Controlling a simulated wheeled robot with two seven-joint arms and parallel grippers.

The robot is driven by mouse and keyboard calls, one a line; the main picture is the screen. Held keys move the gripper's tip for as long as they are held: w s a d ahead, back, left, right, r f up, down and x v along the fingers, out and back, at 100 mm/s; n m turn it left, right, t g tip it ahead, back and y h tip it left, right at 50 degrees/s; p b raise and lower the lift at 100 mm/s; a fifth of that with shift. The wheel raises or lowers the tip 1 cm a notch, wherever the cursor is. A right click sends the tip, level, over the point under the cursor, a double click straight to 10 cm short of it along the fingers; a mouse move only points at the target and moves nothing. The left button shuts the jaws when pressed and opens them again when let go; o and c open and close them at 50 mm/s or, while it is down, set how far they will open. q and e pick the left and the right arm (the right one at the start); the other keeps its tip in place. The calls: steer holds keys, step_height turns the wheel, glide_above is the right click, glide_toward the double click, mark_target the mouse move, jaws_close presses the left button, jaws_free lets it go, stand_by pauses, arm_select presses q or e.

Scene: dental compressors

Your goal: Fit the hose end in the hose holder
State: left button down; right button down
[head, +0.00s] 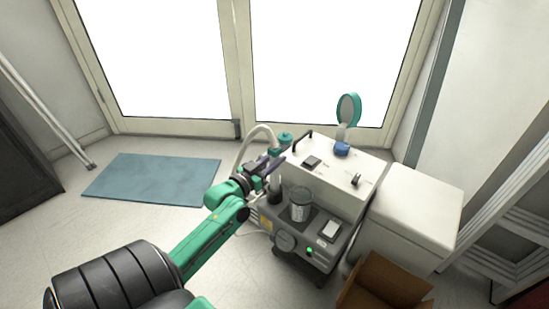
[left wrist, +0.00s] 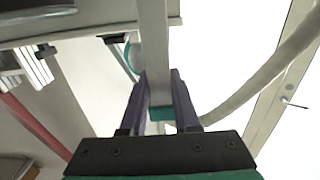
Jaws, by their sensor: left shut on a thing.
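My left gripper (head: 270,163) is at the left side of the grey and white compressor unit (head: 340,181). In the left wrist view its two dark fingers (left wrist: 160,95) are shut on a grey, bar-like piece with a teal part, which I take for the hose end (left wrist: 155,45). The pale hose (left wrist: 272,70) bends down from the upper right toward the fingers. In the head view the hose (head: 262,129) arches up beside the gripper, close to a teal fitting (head: 285,138). I cannot clearly make out the hose holder. My right gripper is not in view.
A clear jar (head: 300,204) stands on the unit's lower front part. A round teal-rimmed piece (head: 348,109) rises at the back above a blue base. A white cabinet (head: 415,208) and an open cardboard box (head: 385,283) are to the right. A blue mat (head: 150,178) lies on open floor.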

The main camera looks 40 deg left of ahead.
arm_select(q)
steer(key=shift+f, duration=0.35)
